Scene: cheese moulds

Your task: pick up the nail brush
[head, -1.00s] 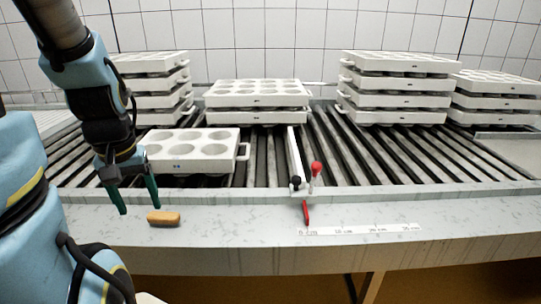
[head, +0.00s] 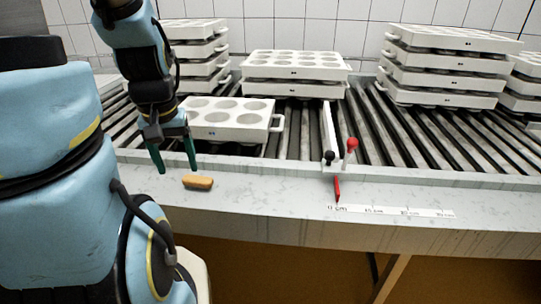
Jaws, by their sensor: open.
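The nail brush (head: 198,182) is a small, orange-brown block lying on the grey front ledge, left of the picture's middle. My gripper (head: 177,170) has two dark green fingers pointing down, spread apart with nothing between them. It is above and to the left of the brush, and its right fingertip is close to the brush's upper edge in the picture. I cannot tell whether they touch.
A white mould tray (head: 228,118) lies on the roller conveyor (head: 300,125) behind the brush. More moulds stand in stacks (head: 450,70) behind. A red-knobbed clamp (head: 350,146), a red marker (head: 337,188) and a ruler strip (head: 400,211) are on the right. The ledge between brush and marker is clear.

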